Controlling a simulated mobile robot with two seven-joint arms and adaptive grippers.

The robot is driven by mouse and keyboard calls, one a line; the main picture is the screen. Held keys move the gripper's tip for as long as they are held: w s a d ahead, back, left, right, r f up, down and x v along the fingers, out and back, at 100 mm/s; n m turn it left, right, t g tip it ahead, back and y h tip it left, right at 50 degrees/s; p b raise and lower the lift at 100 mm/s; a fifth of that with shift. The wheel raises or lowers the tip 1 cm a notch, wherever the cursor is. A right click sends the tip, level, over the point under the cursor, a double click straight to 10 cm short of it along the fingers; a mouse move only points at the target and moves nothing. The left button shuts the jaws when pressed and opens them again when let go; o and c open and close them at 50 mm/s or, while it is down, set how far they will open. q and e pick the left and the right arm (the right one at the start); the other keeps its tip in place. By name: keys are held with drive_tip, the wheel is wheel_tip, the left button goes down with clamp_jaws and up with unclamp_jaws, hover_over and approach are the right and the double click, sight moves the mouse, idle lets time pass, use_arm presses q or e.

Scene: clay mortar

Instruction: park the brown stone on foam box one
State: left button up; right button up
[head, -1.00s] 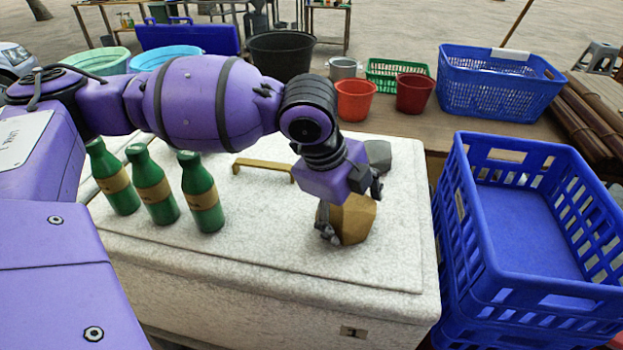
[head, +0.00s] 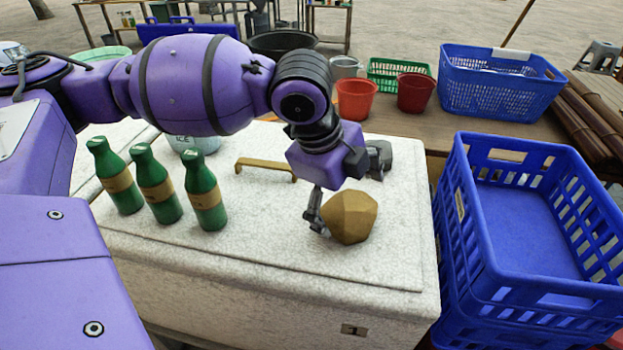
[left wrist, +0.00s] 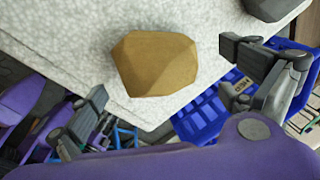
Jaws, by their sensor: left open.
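The brown stone (head: 350,217) is a faceted tan-brown lump on the speckled white lid of foam box one (head: 240,264), towards its front right. The box's front carries a small tag with a 1. My left gripper (head: 345,188) is open and empty, just above and behind the stone, one finger beside the stone's left side. In the left wrist view the stone (left wrist: 155,65) rests on the white lid between the spread fingers. A dark grey stone (left wrist: 270,8) lies near the lid's edge there; my gripper partly covers it in the head view. My right gripper is not in view.
Several green bottles (head: 160,190) stand on the lid's left, with a brass-coloured handle (head: 265,168) right of them. A blue crate (head: 530,220) stands close to the box's right. Red buckets (head: 356,98) are on the table behind. The lid's front centre is clear.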

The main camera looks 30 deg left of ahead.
use_arm(q)
drive_tip(key=p+v, duration=0.1)
drive_tip(key=v, duration=0.7)
drive_tip(key=shift+r, duration=0.3)
drive_tip(key=shift+f, duration=0.1)
